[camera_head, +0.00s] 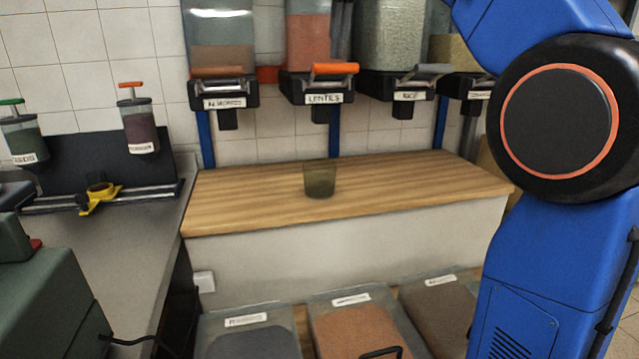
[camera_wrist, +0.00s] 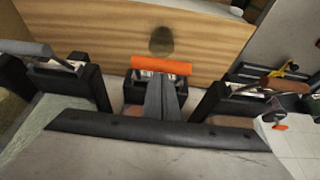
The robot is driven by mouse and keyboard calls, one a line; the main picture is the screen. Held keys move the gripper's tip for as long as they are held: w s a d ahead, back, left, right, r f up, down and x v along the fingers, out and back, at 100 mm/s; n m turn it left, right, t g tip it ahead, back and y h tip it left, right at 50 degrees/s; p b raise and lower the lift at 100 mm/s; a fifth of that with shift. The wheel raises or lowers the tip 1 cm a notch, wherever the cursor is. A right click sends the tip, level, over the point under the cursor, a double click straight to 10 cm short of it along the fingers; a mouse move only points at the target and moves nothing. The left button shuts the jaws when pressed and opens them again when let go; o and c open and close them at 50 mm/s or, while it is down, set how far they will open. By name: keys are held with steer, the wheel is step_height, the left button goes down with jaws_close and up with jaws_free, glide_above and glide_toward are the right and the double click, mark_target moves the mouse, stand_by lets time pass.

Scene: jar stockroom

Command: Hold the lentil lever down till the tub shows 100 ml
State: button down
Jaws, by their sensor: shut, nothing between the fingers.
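The lentil dispenser (camera_head: 308,40) has a black outlet labelled LENTILS and an orange lever (camera_head: 335,69), which also shows in the wrist view (camera_wrist: 161,66). The tub (camera_head: 320,180), a small see-through olive-tinted cup, stands upright on the wooden counter below that outlet. It also shows in the wrist view (camera_wrist: 161,41). I cannot read any level in it. My gripper (camera_wrist: 161,78) is shut and empty, its fingertips right by the orange lever in the wrist view. I cannot tell whether they touch it. The head view does not show my gripper.
The rice dispenser (camera_head: 388,40) with a grey lever stands to the right, and another with a brown-orange lever (camera_head: 217,72) to the left. The wooden counter (camera_head: 420,178) is clear around the tub. Open bins (camera_head: 357,330) sit below. A rail with a yellow clamp (camera_head: 100,193) is at left.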

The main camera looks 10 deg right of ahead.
mark_target(337, 64)
steer(key=shift+f, duration=0.15)
steer(key=shift+f, duration=1.6)
stand_by(6.2)
